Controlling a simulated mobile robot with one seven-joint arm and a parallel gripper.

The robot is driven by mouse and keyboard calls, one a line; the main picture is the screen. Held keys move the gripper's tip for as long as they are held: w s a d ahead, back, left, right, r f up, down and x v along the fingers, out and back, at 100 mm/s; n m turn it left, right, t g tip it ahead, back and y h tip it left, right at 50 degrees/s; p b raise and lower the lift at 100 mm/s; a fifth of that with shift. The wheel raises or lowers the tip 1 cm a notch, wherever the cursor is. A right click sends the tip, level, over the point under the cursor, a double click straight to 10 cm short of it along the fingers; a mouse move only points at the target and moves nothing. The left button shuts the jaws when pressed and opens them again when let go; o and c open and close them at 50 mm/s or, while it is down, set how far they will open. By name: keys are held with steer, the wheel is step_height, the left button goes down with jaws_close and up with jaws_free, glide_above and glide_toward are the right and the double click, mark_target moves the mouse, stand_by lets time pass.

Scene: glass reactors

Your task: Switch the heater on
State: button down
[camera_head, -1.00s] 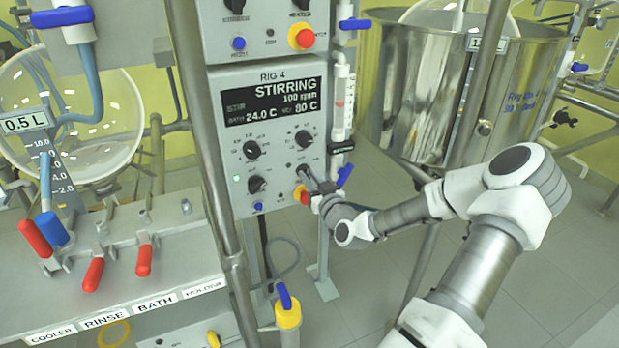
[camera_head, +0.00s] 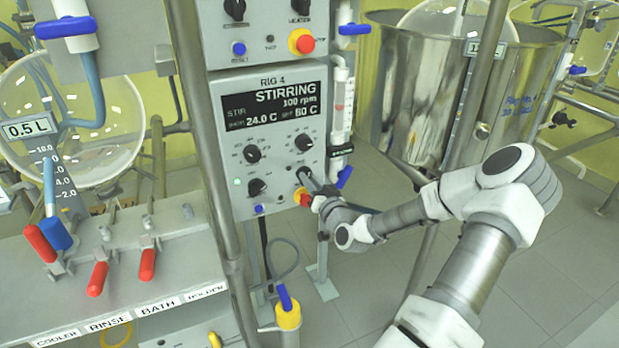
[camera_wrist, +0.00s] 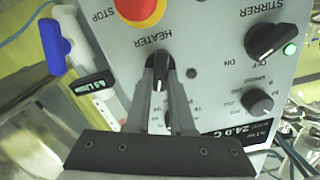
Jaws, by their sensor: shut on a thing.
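The heater knob (camera_wrist: 158,84), black with a pale pointer line, sits on the grey control panel under the HEATER label, which reads upside down in the wrist view. My gripper (camera_wrist: 160,68) is shut on this knob, one finger on each side. In the head view my gripper (camera_head: 312,180) reaches the lower right of the panel from the right and mostly hides the knob. The small lamp (camera_wrist: 191,73) beside the heater knob looks dark. The display (camera_head: 273,103) reads STIRRING, 100 rpm, 24.0 C and 80 C.
The stirrer knob (camera_wrist: 272,40) has a lit green lamp (camera_wrist: 290,49) beside it. A red stop button (camera_wrist: 140,8) on yellow is close to my fingers. A blue-handled valve (camera_head: 344,176) is just right of the panel. A metal post (camera_head: 200,130) stands left.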

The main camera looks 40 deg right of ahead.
steer(key=shift+d+f+m+p, duration=0.1)
steer(key=shift+m+p, duration=0.45)
steer(key=shift+m, duration=1.35)
steer(key=shift+f+m+p, duration=0.1)
steer(key=shift+m+p, duration=0.4)
steer(key=shift+m, duration=1.4)
steer(key=c, duration=0.8)
jaws_free()
steer(key=shift+s+r, duration=0.1)
steer(key=shift+s, duration=0.05)
